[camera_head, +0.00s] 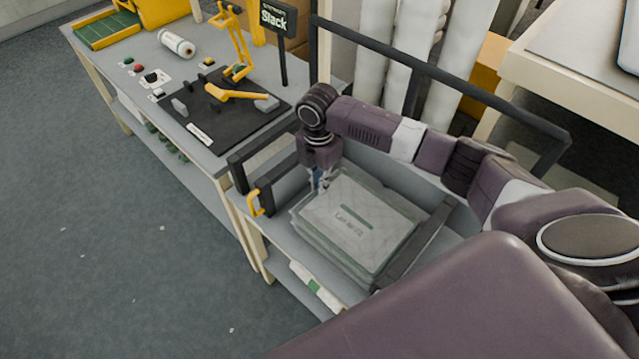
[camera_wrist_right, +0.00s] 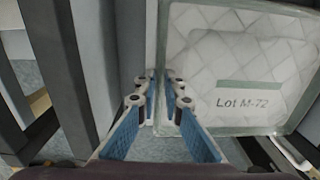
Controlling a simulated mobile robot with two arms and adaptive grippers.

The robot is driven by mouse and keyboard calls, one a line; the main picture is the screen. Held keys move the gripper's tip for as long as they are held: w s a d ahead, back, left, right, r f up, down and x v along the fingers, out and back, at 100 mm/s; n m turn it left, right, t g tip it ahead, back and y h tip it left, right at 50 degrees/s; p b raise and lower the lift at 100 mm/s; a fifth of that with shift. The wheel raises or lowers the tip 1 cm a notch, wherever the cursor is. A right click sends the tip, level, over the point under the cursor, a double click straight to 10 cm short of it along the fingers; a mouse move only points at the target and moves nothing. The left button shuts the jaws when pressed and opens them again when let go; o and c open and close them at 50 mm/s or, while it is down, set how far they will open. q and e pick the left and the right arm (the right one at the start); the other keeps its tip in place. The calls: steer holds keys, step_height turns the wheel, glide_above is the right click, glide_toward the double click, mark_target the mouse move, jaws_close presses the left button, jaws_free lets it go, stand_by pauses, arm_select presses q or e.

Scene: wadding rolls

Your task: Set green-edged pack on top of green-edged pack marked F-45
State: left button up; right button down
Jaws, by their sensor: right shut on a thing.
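A clear-wrapped white quilted pack (camera_head: 368,225) with green edges lies on top of a stack in the tray at the front of the bench. Its label reads "Lot M-72" in the right wrist view (camera_wrist_right: 240,75). My right gripper (camera_head: 319,183) is at the pack's far-left edge, pointing down. In the right wrist view its blue-padded fingers (camera_wrist_right: 161,90) are close together on that edge, shut on the pack. More wrapped packs (camera_head: 338,256) show beneath it; their marks are hidden, so I cannot tell which is F-45. My left gripper is not in view.
Dark rails (camera_head: 418,243) and a yellow handle (camera_head: 254,203) border the stack. A black bar frame (camera_head: 440,80) stands behind it, with tall white rolls (camera_head: 408,60) beyond. A black mat (camera_head: 225,108) with a yellow device and a "Slack" sign (camera_head: 278,18) are farther left.

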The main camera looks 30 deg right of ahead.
steer(key=shift+f, duration=0.3)
steer(key=c, duration=2)
jaws_free()
steer(key=shift+c, duration=0.2)
step_height(320, 180, up, 13)
steer(key=b, duration=0.1)
steer(key=shift+b, duration=0.4)
steer(key=shift+f, duration=0.2)
